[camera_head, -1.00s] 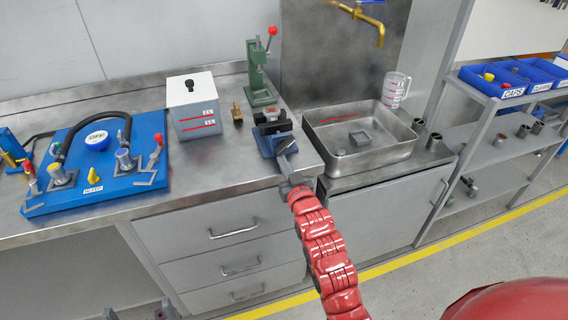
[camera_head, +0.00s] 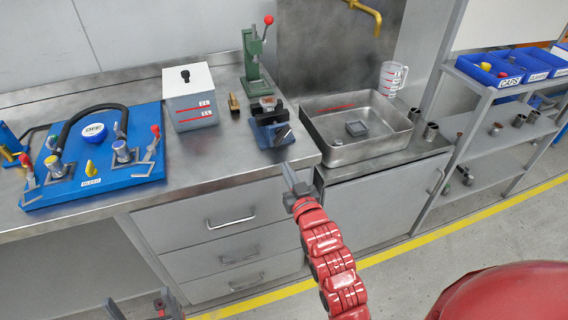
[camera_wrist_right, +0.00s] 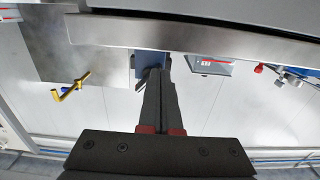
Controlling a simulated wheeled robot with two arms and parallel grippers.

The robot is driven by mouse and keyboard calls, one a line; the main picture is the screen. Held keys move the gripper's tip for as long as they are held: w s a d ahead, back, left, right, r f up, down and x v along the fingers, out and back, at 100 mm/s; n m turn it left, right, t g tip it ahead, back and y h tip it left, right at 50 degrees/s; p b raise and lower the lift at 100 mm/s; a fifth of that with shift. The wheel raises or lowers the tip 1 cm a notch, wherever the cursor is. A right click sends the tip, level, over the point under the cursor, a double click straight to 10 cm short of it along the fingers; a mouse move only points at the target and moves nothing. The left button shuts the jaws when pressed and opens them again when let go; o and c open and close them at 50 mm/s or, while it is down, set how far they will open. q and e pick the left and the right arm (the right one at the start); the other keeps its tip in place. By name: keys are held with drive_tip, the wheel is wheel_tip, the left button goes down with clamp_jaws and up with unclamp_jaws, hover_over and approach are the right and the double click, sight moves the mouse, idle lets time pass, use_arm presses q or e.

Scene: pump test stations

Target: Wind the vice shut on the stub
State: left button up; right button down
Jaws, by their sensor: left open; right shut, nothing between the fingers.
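The blue vice (camera_head: 268,136) stands at the front right of the steel bench, dark jaws on top. A small grey-brown piece, perhaps the stub (camera_head: 267,102), shows at the jaws; I cannot tell whether they touch it. A grey metal part, perhaps the vice handle (camera_head: 283,132), slants at its front. My right gripper (camera_head: 290,172) is shut and empty, in front of the bench edge and apart from the vice. In the right wrist view its fingers (camera_wrist_right: 157,75) point at the vice (camera_wrist_right: 147,60), partly hiding it. My left gripper (camera_head: 145,306) is open, low at the bottom edge.
A green press (camera_head: 252,65) with a red knob stands behind the vice. A small brass piece (camera_head: 233,102) and a white box (camera_head: 190,98) are to its left. A steel sink (camera_head: 340,150) is close on the right. Drawers (camera_head: 230,217) lie below the bench edge.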

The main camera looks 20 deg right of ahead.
sight(282, 135)
drive_tip(key=w+a+m+p, duration=0.1)
drive_tip(key=w+m+p, duration=0.1)
drive_tip(key=m, duration=0.4)
drive_tip(key=w+a+r+m+p, duration=0.1)
drive_tip(key=w+m+p, duration=0.1)
drive_tip(key=m+p, duration=0.3)
drive_tip(key=w+r+m+p, duration=0.1)
drive_tip(key=w+m+p, duration=0.1)
drive_tip(key=m+p, duration=0.2)
drive_tip(key=shift+a+m, duration=0.2)
drive_tip(key=shift+m, duration=0.55)
drive_tip(key=shift+a+m, duration=0.2)
drive_tip(key=shift+m, duration=0.55)
drive_tip(key=shift+p, duration=0.3)
drive_tip(key=shift+d+r, duration=0.3)
drive_tip(key=shift+d, duration=0.25)
drive_tip(key=shift+a+r, duration=0.1)
drive_tip(key=shift+r, duration=0.2)
